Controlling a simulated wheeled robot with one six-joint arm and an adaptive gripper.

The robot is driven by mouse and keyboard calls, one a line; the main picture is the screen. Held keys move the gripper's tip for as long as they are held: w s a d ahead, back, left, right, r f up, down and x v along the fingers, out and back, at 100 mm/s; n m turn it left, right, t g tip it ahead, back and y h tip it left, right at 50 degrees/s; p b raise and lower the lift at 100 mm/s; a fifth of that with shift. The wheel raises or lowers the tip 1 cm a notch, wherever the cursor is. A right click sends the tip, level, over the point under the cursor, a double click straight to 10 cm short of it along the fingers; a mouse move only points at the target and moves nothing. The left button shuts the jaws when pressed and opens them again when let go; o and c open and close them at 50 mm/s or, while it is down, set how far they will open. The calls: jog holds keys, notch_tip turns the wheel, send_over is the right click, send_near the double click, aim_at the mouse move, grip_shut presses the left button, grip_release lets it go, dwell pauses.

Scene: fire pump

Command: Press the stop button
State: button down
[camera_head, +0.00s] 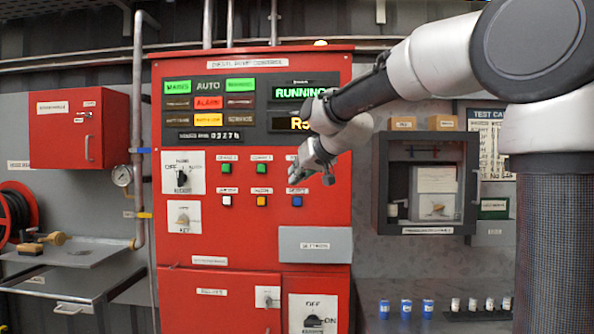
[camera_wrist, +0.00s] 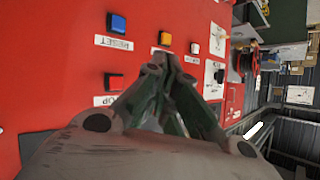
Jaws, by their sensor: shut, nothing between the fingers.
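My gripper (camera_head: 297,180) is in front of the red pump controller panel (camera_head: 255,228), near the right end of the button rows. It is shut and empty. In the wrist view my gripper's fingers (camera_wrist: 170,64) point at the panel, to the right of the stop button. I cannot tell whether they touch the panel.
A blue reset button (camera_head: 297,201) is just below my gripper. Yellow (camera_head: 261,201), white (camera_head: 227,200) and two green buttons (camera_head: 226,168) are to its left. The display (camera_head: 300,93) reads "RUNNING". A grey box (camera_head: 315,245) protrudes below; an open-fronted cabinet (camera_head: 382,185) stands right.

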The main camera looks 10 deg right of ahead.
jog(key=w+d, duration=0.2)
jog(key=w, duration=0.6)
jog(key=shift+w+d, duration=0.15)
jog(key=shift+d, duration=0.25)
dwell(1.1)
jog(key=shift+w+d, duration=0.1)
jog(key=shift+w, duration=0.3)
jog(key=shift+w+d, duration=0.15)
jog(key=shift+w, duration=0.3)
dwell(0.7)
dwell(0.3)
jog(key=shift+s+a, duration=0.25)
jog(key=shift+s, duration=0.6)
jog(key=s, duration=0.1)
jog(key=s+a, duration=0.1)
jog(key=s, duration=0.2)
jog(key=shift+s+a, duration=0.3)
jog(key=shift+s, duration=0.1)
